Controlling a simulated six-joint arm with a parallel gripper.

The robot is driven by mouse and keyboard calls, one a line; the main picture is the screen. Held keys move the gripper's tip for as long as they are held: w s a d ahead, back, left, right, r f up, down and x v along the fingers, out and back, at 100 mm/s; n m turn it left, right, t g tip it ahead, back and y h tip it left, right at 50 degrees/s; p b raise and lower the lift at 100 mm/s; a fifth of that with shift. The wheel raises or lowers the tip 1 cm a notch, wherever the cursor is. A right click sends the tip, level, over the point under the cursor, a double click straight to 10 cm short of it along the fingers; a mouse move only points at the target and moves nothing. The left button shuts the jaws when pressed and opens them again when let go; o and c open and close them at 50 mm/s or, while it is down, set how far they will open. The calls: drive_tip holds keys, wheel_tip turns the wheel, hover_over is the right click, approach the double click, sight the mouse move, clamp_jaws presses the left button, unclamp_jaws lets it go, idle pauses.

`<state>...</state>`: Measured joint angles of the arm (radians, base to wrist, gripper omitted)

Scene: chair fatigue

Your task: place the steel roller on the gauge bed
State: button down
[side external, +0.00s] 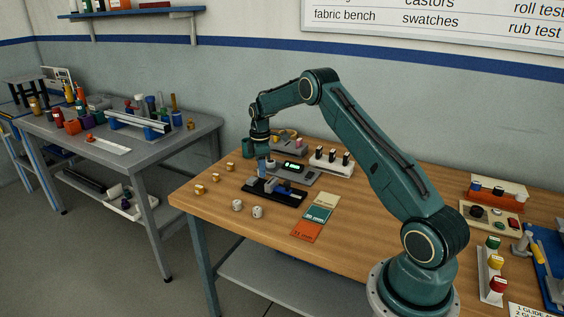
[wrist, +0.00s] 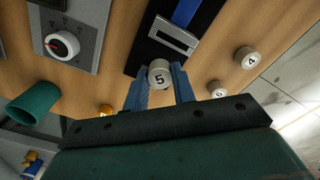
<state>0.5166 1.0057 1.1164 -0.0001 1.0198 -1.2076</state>
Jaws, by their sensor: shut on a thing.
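My gripper (side external: 262,175) is lowered over the far-left part of the black gauge bed (side external: 288,200). In the wrist view its two blue fingers (wrist: 160,88) are shut on the steel roller (wrist: 160,74), a pale cylinder with a 5 on its end face. The black bed (wrist: 143,54) shows just beyond the roller, with a silver slotted block and a blue strip on it. I cannot tell whether the roller touches the bed. The side view does not show the roller clearly.
Two pale rollers, marked 4 (wrist: 246,57) and 6 (wrist: 216,89), stand on the wood right of my gripper. A grey unit with a knob (wrist: 85,38) and a green cup (wrist: 35,103) are at left. Colour cards (side external: 320,208) lie right of the bed.

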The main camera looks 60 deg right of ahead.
drive_tip(key=shift+f, duration=2.1)
drive_tip(key=shift+f, duration=0.15)
drive_tip(key=c, duration=1.4)
unclamp_jaws()
drive_tip(key=shift+c, duration=0.2)
wheel_tip(320, 180, up, 11)
drive_tip(key=shift+r, duration=0.65)
